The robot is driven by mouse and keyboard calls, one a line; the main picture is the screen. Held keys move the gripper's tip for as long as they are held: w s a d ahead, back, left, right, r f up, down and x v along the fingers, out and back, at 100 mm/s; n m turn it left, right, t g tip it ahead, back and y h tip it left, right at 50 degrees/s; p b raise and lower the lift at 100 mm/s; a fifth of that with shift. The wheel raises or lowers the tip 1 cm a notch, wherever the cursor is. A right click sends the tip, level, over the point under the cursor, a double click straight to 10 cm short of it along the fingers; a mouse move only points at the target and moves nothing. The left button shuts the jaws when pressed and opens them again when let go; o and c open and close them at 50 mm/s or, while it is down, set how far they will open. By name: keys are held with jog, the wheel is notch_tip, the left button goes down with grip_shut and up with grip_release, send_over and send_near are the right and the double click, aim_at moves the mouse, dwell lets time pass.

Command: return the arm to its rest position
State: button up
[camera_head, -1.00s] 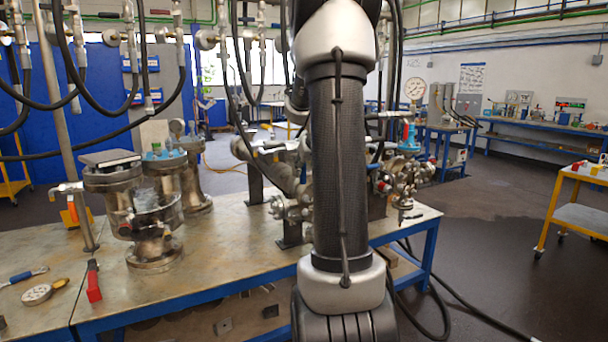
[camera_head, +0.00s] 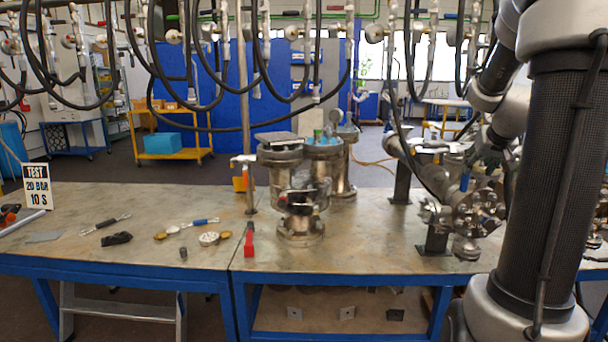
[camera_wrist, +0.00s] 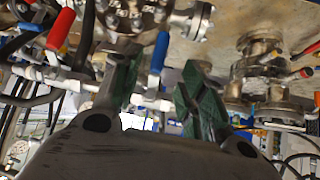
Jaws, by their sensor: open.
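My arm (camera_head: 550,190) stands upright at the right of the head view, with a dark woven link between grey joints. My gripper (camera_wrist: 162,88) shows in the wrist view, with two green-padded fingers spread apart and nothing held between them. A blue handle (camera_wrist: 160,52) shows beyond the gap between the fingers; I cannot tell its distance.
Flanged metal vessels (camera_head: 300,222) stand on the workbench (camera_head: 350,243), with a valve assembly (camera_head: 462,215) nearer my arm. Hoses (camera_head: 245,125) hang above. A red-handled tool (camera_head: 249,241), gauges (camera_head: 209,238) and a test sign (camera_head: 37,186) are on the bench.

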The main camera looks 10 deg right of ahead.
jog(key=s+a+f+m+g+y, duration=0.1)
jog(key=s+a+f+g+y, duration=0.1)
jog(key=s+a+f, duration=0.25)
jog(key=s+a+r+n+y, duration=0.1)
jog(key=s+a+n, duration=0.2)
jog(key=s+a, duration=0.5)
jog(key=s+a+n+g+y, duration=0.1)
jog(key=s+a+n, duration=0.2)
jog(key=s+a, duration=0.6)
jog(key=a, duration=0.7)
jog(key=shift+s+a+r+g, duration=0.2)
jog(key=shift+a+r+g, duration=0.1)
jog(key=shift+r, duration=0.1)
